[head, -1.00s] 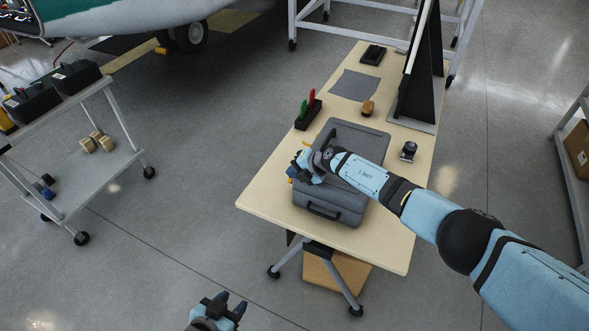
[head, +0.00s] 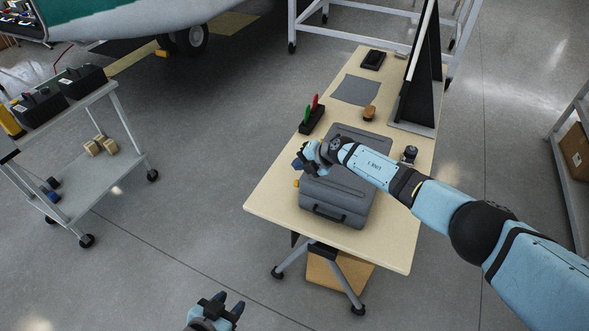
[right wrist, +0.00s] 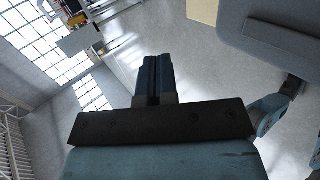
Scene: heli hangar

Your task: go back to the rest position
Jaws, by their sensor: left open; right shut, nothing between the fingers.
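My right arm reaches in from the right over the table. Its gripper (head: 299,162) is above the left edge of a grey case (head: 340,196), fingers together and empty. In the right wrist view the shut fingers (right wrist: 158,80) point at open space, with nothing between them; the case (right wrist: 270,32) shows at upper right. In the head view I cannot tell the exact gap between gripper and case. My left gripper (head: 228,303) is at the bottom edge of the head view, open and empty over the floor, apart from the table.
A grey cart (head: 95,185) stands at left. Floor between cart and table is clear.

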